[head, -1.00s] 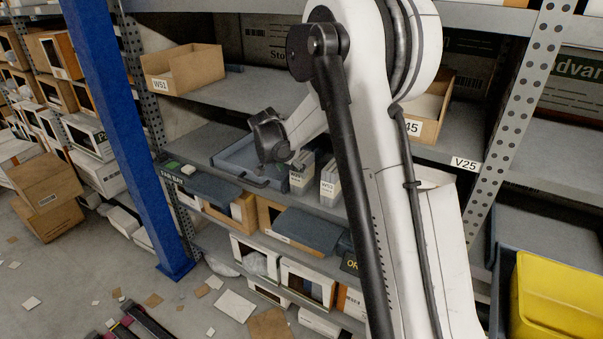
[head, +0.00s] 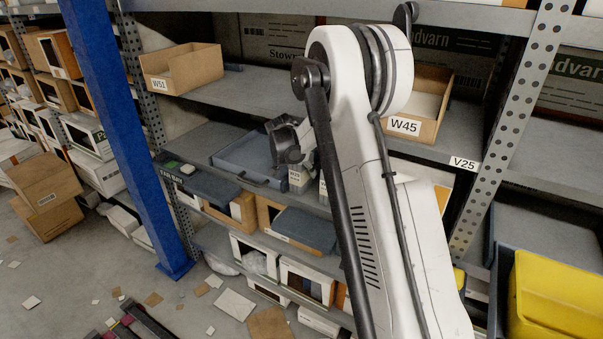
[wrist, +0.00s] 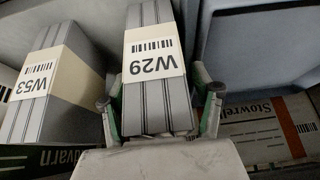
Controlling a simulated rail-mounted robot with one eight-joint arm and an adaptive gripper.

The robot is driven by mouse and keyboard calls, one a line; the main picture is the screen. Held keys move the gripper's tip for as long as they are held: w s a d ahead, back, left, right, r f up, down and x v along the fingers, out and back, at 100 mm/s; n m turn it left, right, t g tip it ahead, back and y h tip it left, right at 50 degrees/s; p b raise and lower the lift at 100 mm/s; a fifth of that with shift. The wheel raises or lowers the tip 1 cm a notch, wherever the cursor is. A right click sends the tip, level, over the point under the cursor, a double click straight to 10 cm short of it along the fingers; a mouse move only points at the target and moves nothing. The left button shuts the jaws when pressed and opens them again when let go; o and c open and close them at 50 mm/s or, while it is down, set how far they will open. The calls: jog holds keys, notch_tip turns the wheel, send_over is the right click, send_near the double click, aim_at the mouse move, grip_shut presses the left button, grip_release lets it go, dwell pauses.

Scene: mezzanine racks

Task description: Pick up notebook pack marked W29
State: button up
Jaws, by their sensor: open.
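The notebook pack marked W29 (wrist: 155,68) is a grey stack with dark lines and a cream band with a barcode. In the wrist view it stands between the two fingers of my open gripper (wrist: 160,102), with a finger on either side; whether either touches it I cannot tell. In the head view my gripper (head: 288,142) is above the shelf, just over this pack (head: 298,183), which is partly hidden. A similar pack marked W53 (wrist: 50,85) stands to its left in the wrist view, with a gap between them.
A blue-grey tray (head: 250,160) lies beside the packs on the same shelf; its wall shows at the right in the wrist view (wrist: 255,45). A W45 box (head: 425,130) and a W51 box (head: 180,72) sit on the shelf above. A blue post (head: 120,120) stands left.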

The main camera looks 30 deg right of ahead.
jog(key=shift+c, duration=0.5)
grip_shut()
jog(key=shift+r, duration=0.1)
